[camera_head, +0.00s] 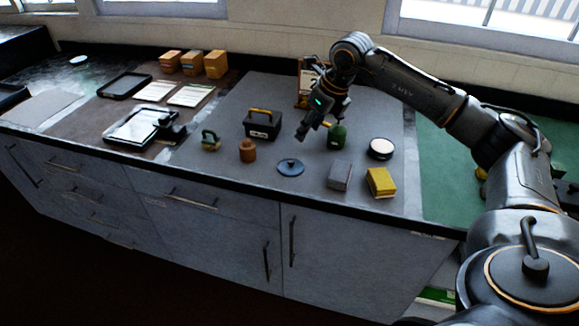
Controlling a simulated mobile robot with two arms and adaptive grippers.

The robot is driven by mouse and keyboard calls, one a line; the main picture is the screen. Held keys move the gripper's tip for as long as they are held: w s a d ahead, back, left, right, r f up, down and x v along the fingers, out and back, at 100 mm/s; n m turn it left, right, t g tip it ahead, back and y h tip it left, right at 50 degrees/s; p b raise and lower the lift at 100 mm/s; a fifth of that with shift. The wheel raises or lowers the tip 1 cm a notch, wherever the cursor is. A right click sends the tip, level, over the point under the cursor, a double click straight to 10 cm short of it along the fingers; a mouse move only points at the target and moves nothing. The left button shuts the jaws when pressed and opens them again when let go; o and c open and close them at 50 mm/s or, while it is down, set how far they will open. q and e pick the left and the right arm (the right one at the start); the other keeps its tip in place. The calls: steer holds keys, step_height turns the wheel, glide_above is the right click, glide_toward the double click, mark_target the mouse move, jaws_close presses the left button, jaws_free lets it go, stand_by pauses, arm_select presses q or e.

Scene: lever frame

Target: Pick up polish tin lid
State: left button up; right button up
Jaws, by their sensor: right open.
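A flat, dark blue-grey round lid (290,167) with a small raised knob lies on the grey mat (240,182), near the front of the counter. A low round black tin (381,149) with a pale top stands to its right; I cannot tell for sure which of the two the polish tin lid belongs to. My right gripper (314,129) is open, pointing down above the mat, behind the blue-grey lid and apart from it. It seems empty. A dark green rounded object (337,136) is close beside it on the right. My left gripper is out of view.
A black box with a yellow handle (263,124), a brown wooden piece (247,150) and a green-handled item (210,140) stand left of the gripper. A grey block (339,175) and a yellow block (381,182) sit near the front edge.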

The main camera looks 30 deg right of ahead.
steer(key=p, duration=0.2)
glide_above(291, 161)
steer(key=s+d, duration=0.1)
steer(key=s, duration=0.1)
step_height(291, 161, down, 8)
steer(key=shift+d+r, duration=0.15)
steer(key=shift+r, duration=0.05)
steer(key=shift+w+f, duration=0.1)
steer(key=shift+f, duration=0.35)
steer(key=x, duration=0.1)
steer(key=p+x, duration=0.1)
steer(key=x, duration=0.1)
steer(key=shift+a+f+p, duration=0.3)
steer(key=shift+f+p, duration=0.05)
steer(key=shift+p, duration=0.05)
steer(key=shift+w+f, duration=0.15)
steer(key=shift+f, duration=0.25)
steer(key=shift+c, duration=0.2)
jaws_close()
